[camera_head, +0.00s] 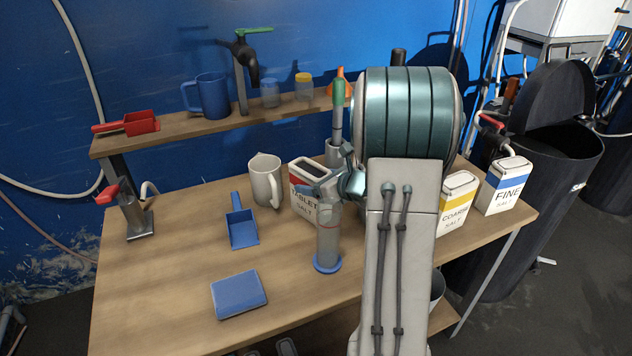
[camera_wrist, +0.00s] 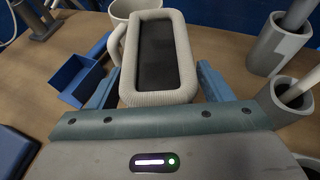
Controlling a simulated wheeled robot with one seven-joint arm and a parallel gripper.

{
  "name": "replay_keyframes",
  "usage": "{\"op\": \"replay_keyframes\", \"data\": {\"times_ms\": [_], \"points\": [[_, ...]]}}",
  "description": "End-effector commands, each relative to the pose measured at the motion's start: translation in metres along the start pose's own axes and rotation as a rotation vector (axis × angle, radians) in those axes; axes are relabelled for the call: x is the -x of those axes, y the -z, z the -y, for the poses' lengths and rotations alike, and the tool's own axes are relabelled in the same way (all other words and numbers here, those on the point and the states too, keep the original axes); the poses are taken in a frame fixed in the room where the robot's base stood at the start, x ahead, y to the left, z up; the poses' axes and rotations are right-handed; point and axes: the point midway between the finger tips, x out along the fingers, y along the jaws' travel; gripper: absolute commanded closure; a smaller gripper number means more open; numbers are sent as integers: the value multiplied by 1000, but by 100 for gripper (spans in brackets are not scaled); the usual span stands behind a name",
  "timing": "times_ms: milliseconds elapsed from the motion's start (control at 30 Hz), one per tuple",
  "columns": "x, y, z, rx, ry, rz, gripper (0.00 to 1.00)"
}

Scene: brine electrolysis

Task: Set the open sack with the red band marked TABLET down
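The open sack with the red band (camera_head: 310,192) marked TABLET stands upright at the middle of the wooden table. A clear cylinder in front hides part of it, so I cannot tell whether its base touches the table. In the wrist view its thick pale rim (camera_wrist: 128,88) and dark opening face me. My gripper (camera_wrist: 160,72) has one blue finger on each side of the sack, very close to its walls. I cannot tell whether the fingers press on it. In the head view my arm hides most of the gripper.
A clear cylinder with a blue base (camera_head: 328,240) stands close in front of the sack. A pale mug (camera_head: 265,182) is just left, with a blue scoop (camera_head: 242,228) beyond. COARSE (camera_head: 456,205) and FINE (camera_head: 506,187) salt sacks stand right.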

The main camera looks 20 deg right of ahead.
Motion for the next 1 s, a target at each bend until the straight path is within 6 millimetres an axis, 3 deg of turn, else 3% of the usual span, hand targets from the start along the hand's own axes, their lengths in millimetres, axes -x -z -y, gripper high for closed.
{"op": "replay_keyframes", "data": {"times_ms": [233,633,1000], "points": [[5,-4,0,0,2,0,27],[69,-3,1,1,3,1,27],[76,-3,0,0,-1,0,27]]}}
